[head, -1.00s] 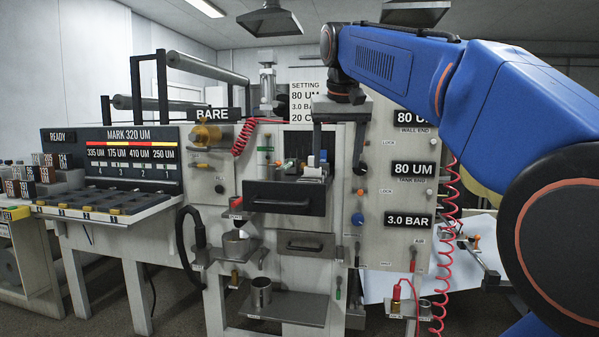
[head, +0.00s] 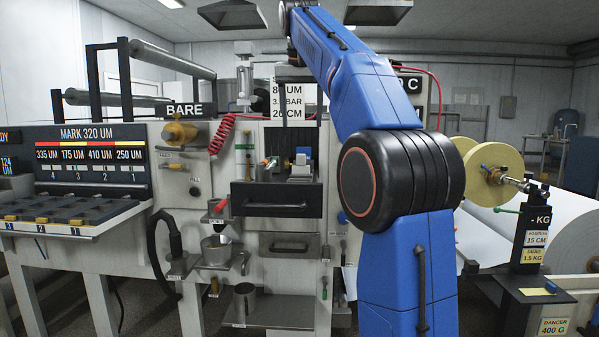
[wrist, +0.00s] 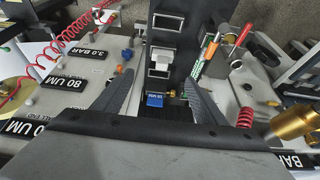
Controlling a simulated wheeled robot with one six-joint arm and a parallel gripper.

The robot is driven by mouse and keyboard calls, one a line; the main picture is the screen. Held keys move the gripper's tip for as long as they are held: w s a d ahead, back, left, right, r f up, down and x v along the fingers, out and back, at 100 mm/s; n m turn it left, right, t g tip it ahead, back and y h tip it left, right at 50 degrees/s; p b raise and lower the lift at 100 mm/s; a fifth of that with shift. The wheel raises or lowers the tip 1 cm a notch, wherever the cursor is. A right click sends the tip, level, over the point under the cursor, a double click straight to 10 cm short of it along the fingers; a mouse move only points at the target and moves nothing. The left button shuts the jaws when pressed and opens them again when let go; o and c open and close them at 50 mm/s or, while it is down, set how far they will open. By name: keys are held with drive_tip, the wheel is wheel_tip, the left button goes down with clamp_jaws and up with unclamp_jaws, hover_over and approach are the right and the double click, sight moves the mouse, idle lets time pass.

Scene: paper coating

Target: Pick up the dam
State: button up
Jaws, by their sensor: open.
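No part is marked as the dam, and I cannot tell for sure which one it is. In the wrist view a small blue block (wrist: 154,100) with a pale label sits low between the fingers of my gripper (wrist: 160,76). The fingers are spread open, with nothing held between them. In the head view a pale grey block (head: 301,167) and small coloured fittings sit in the machine's opening, above a dark drawer front (head: 276,199). In the head view my arm hides part of the machine, and the fingertips are not clear.
A shelf with a metal cup (head: 244,298) and a smaller holder with a pot (head: 215,250) are below. A red coiled hose (head: 222,134) hangs at left, and a red-handled tool (wrist: 243,35) shows in the wrist view. A paper roll (head: 560,225) stands at right.

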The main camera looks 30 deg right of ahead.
approach(301, 157)
drive_tip(key=x, duration=0.5)
drive_tip(key=shift+d+f, duration=0.15)
drive_tip(key=shift+d, duration=0.2)
drive_tip(key=shift+w+x, duration=0.2)
drive_tip(key=shift+x, duration=1.1)
drive_tip(key=shift+w+x, duration=0.2)
drive_tip(key=shift+x, duration=1.15)
drive_tip(key=shift+a, duration=0.1)
drive_tip(key=c, duration=1.2)
drive_tip(key=shift+r, duration=0.25)
